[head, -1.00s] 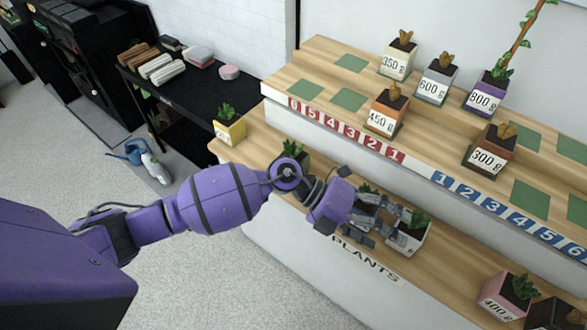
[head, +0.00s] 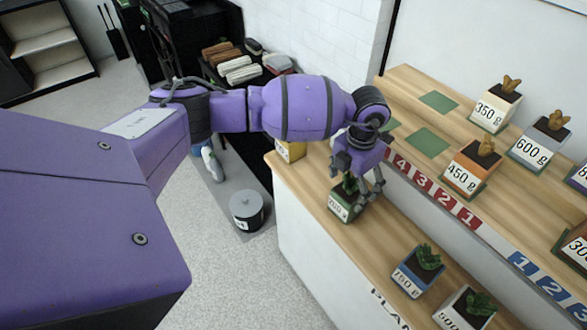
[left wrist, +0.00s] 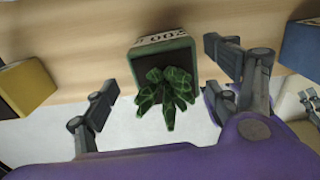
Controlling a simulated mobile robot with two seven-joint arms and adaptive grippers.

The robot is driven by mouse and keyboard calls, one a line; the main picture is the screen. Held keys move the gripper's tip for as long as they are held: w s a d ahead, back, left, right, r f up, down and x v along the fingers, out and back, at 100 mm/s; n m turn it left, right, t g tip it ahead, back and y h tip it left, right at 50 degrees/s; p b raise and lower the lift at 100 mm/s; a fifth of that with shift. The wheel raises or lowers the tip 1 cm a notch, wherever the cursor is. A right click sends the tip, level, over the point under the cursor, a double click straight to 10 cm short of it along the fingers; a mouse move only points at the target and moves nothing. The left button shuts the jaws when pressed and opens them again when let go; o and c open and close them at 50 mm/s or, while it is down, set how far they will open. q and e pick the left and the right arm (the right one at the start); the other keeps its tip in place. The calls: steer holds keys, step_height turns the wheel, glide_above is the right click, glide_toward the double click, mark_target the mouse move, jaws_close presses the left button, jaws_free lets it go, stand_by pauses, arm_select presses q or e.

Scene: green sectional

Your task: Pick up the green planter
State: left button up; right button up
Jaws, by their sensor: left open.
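The green planter (head: 345,205) stands on the lower wooden shelf near its left end, with a dark green succulent in it and a weight label on its front. My left gripper (head: 358,185) is open just above and around the plant. In the left wrist view the green planter (left wrist: 163,55) lies between the two spread fingers (left wrist: 160,85), with clear gaps on both sides, so it is not gripped. My right gripper is not in view.
A yellow planter (head: 291,151) stands left of the green one. A blue planter (head: 411,275) and a white planter (head: 463,310) stand to the right. The upper shelf holds several labelled pots, including an orange one (head: 470,168). Bare shelf lies between green and blue.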

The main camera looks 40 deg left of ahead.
arm_select(q)
steer(key=f, duration=0.7)
steer(key=shift+s+d+f, duration=0.1)
steer(key=shift+s+d, duration=0.1)
steer(key=shift+d, duration=0.1)
steer(key=shift+c, duration=0.2)
steer(key=shift+w, duration=0.1)
steer(key=c, duration=1.3)
steer(key=shift+r, duration=0.2)
steer(key=shift+c, duration=0.2)
